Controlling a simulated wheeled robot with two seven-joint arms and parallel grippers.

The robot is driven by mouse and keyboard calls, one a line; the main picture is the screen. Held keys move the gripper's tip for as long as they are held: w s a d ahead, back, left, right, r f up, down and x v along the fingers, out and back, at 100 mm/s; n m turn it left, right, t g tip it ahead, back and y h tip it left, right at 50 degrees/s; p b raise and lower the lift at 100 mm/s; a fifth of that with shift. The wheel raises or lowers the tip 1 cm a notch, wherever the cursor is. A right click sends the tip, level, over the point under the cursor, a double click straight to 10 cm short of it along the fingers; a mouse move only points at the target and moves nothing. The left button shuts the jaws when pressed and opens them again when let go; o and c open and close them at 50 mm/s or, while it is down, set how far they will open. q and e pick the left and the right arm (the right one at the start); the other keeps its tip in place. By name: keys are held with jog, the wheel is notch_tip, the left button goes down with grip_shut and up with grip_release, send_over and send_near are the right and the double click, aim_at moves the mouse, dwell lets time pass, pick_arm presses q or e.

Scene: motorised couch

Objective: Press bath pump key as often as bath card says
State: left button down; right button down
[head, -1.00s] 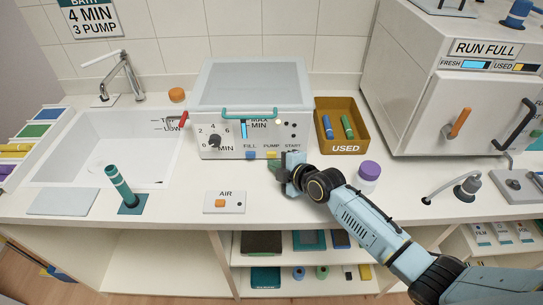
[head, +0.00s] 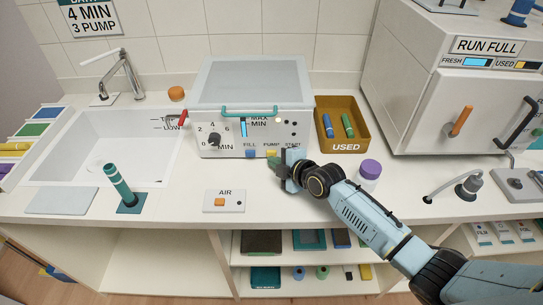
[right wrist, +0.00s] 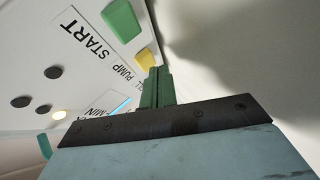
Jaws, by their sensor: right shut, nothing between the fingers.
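The bath card (head: 88,17) on the wall at top left reads 4 MIN and 3 PUMP. The bath (head: 252,100) is a white box with a grey lid, a dial and several front keys. Its yellow pump key (head: 271,153) sits between the blue fill key (head: 250,153) and the start key, which my gripper hides in the head view. My right gripper (head: 274,163) is shut and empty, just in front of the pump key. In the right wrist view its green fingertips (right wrist: 155,74) meet the yellow pump key (right wrist: 146,59); I cannot tell whether they touch. The green start key (right wrist: 122,20) is beside it.
A brown USED tray (head: 342,147) with two sticks stands right of the bath. A purple-capped jar (head: 370,170) stands close behind my right arm. The AIR switch box (head: 224,202) lies on the counter in front. A sink (head: 105,145) is at left.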

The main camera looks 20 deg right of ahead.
jog(key=shift+w+d+b, duration=0.15)
jog(key=shift+w+b, duration=0.3)
dwell(0.7)
dwell(0.4)
jog(key=shift+s+r+p, duration=0.1)
jog(key=shift+s+p, duration=0.25)
jog(key=shift+p, duration=0.15)
jog(key=shift+s+a+p, duration=0.2)
jog(key=shift+s+p, duration=0.15)
jog(key=shift+s, duration=0.15)
